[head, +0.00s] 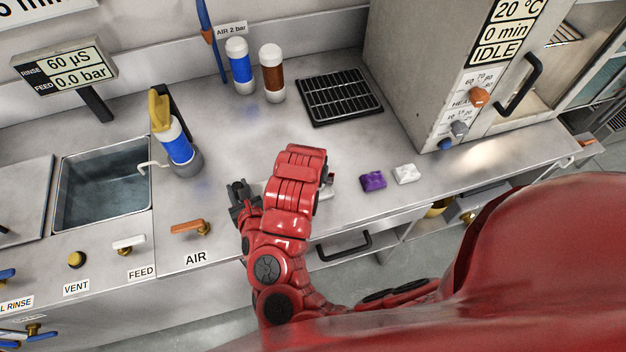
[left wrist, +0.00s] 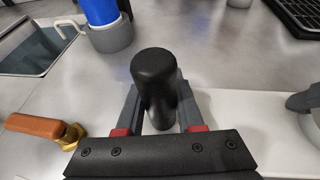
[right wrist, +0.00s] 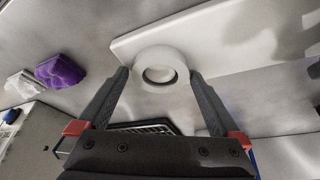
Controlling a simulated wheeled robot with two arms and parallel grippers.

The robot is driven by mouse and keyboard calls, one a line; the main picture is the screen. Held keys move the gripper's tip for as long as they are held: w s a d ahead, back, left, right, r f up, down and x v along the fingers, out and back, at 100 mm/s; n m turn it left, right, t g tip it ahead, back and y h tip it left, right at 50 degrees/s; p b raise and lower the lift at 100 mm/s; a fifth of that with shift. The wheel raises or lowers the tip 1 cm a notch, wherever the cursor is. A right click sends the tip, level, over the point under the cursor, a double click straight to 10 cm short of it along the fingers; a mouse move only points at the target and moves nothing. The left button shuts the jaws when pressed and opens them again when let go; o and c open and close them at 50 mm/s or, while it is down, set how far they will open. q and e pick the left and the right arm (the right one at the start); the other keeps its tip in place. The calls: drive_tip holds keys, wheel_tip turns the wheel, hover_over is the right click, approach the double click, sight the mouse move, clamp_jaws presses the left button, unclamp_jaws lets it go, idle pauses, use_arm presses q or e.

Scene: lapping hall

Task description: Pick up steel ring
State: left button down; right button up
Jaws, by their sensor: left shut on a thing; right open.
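The steel ring (right wrist: 176,61), pale and round with a dark hole, shows in the right wrist view by the edge of a white board (right wrist: 210,30). My right gripper (right wrist: 160,74) is open, with one finger on each side of the ring; I cannot tell whether they touch it. In the head view the red arm hides the ring. My left gripper (left wrist: 158,98) is shut on a black rounded handle (left wrist: 155,65). In the head view the left gripper (head: 240,193) is left of the red arm, low over the steel bench. What lies under the handle is hidden.
A purple cloth (head: 373,181) and a white cloth (head: 405,174) lie right of the arm. A black rack (head: 340,96), two bottles (head: 240,68) (head: 272,75) and an oven (head: 425,75) stand behind. The sink (head: 100,185) and orange AIR lever (head: 188,227) are left.

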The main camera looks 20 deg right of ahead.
drive_tip(key=shift+c, duration=0.2)
drive_tip(key=c, duration=1.5)
drive_tip(key=shift+o, duration=0.2)
drive_tip(key=shift+r, duration=0.1)
wheel_tip(320, 180, up, 10)
use_arm(q)
drive_tip(key=shift+c, duration=2.3)
unclamp_jaws()
drive_tip(key=shift+s, duration=0.15)
